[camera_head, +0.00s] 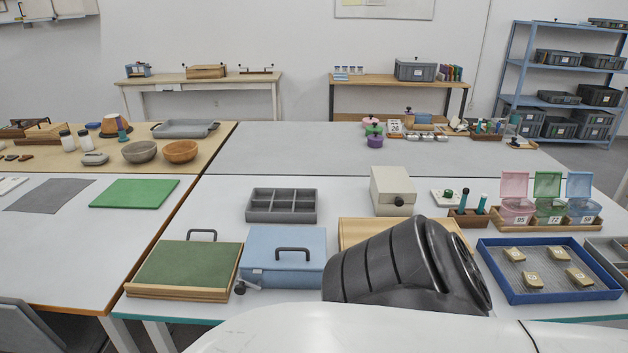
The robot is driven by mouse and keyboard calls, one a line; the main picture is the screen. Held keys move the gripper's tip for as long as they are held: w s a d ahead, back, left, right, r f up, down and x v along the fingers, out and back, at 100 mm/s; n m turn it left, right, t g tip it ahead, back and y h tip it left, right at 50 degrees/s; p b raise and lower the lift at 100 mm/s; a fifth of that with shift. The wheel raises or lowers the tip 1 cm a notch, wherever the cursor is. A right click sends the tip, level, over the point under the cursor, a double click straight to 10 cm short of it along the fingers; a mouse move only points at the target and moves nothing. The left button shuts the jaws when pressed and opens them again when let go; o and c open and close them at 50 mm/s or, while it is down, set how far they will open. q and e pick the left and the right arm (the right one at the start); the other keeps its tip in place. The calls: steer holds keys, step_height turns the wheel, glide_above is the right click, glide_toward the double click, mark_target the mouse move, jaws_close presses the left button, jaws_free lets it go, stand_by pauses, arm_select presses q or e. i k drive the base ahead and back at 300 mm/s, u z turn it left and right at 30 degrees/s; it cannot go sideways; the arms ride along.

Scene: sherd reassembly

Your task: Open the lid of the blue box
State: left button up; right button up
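A light blue box (262,277) stands near the front edge of the table, left of centre. Its flat lid (284,241) is down and has a dark handle (292,251) on top. A small grey and dark piece (246,286) is at its front left corner; I cannot tell whether it is attached. A dark ribbed link of my own arm lies to the right of the box and just overlaps its right front corner. Neither of my grippers shows in this view.
A green-topped wooden case (188,264) stands close left of the box. A grey divided tray (281,206) and a cream box (393,191) stand behind. To the right are a blue-rimmed tray (498,275) and small pink, green and blue containers (581,210) with raised lids.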

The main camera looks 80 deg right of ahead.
mark_target(266, 247)
steer(key=k, duration=0.6)
steer(key=z, duration=0.75)
